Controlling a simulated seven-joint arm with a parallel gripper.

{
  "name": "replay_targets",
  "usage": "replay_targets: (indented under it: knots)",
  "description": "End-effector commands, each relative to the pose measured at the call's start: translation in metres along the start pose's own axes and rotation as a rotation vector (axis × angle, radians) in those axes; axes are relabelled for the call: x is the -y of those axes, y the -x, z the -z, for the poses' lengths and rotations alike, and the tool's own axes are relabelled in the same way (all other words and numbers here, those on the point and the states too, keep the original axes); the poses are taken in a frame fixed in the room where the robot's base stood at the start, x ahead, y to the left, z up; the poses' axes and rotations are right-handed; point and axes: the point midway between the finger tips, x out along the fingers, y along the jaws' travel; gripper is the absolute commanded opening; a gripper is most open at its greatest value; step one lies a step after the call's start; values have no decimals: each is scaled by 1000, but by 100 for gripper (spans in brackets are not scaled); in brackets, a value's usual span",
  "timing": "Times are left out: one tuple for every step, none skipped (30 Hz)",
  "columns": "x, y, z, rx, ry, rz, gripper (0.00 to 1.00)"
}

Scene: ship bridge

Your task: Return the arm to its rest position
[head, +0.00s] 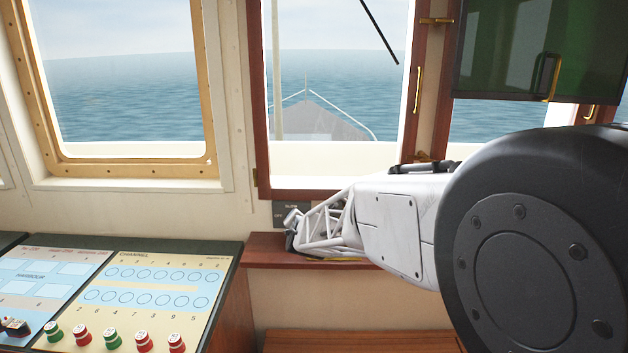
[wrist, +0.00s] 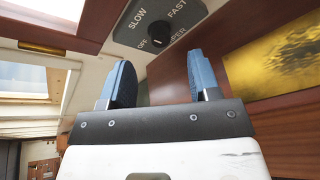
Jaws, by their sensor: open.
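My arm reaches in from the right in the head view. My gripper (head: 291,230) is at its far end, in front of the wooden ledge under the middle window; its fingers are small and partly hidden there. In the wrist view my gripper (wrist: 157,85) shows two blue fingertips standing wide apart, with nothing between them. Beyond them is a grey wiper switch plate (wrist: 150,22) with a black knob and the words SLOW, FAST and OFF.
A console with a cream CHANNEL panel (head: 150,290) and a blue HARBOUR panel (head: 45,280) stands at lower left, with red and green knobs (head: 112,338) along its front. The wooden ledge (head: 262,250) runs beneath the window. A dark green screen (head: 600,60) hangs at upper right.

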Motion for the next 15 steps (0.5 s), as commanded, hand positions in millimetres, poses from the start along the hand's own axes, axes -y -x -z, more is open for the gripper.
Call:
replay_targets:
  knots:
    - [0,6,-11,19,-31,8,56]
    - [1,9,-17,30,-52,14,56]
    - [1,15,-27,50,-84,22,56]
    - [3,19,-34,64,-109,30,56]
    - [4,24,-41,79,-135,38,56]
    - [5,32,-51,101,-175,50,56]
    - [7,37,-59,119,-205,59,56]
    - [8,43,-67,137,-235,68,56]
    - [11,52,-78,161,-277,82,56]
    - [14,58,-85,179,-307,93,56]
    - [16,65,-93,198,-338,103,56]
    - [20,74,-102,220,-379,119,56]
    - [22,81,-109,238,-410,129,56]
    - [26,87,-115,256,-440,142,56]
    - [29,97,-124,280,-480,157,56]
